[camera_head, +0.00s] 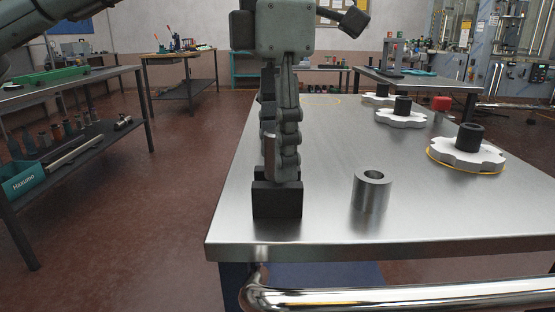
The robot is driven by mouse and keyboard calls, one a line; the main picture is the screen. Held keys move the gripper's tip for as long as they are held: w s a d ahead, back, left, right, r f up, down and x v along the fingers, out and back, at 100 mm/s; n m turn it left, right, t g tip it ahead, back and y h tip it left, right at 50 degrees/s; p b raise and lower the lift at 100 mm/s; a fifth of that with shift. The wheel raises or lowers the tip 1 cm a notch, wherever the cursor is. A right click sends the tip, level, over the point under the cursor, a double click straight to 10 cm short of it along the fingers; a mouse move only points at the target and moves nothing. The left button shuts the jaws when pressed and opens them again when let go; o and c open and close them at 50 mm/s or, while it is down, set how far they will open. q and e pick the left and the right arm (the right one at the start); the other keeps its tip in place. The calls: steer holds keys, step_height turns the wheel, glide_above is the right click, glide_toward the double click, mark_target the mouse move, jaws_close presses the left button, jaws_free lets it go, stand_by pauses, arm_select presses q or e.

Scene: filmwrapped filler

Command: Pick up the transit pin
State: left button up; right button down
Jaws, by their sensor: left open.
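I cannot tell for certain which thing is the transit pin. A small red piece (441,103) lies toward the back right of the steel table (330,222), too small to make out its shape fully. A hollow steel cylinder (371,191) stands upright near the front of the table. My left gripper (277,199) points down over the table's left part, left of the cylinder and apart from it. It is seen nearly side-on, with its fingers lined up; it is open. The fingers hide the table behind them. My right gripper is not in view.
White lobed discs with black hubs stand on the table's right: a near one (465,158), a middle one (401,118) and a far one (378,98). A shiny rail (390,296) runs along the front. A shelved bench (70,80) stands left across open floor.

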arm_select(q)
steer(key=shift+c, duration=0.6)
jaws_close()
steer(key=shift+r, duration=0.1)
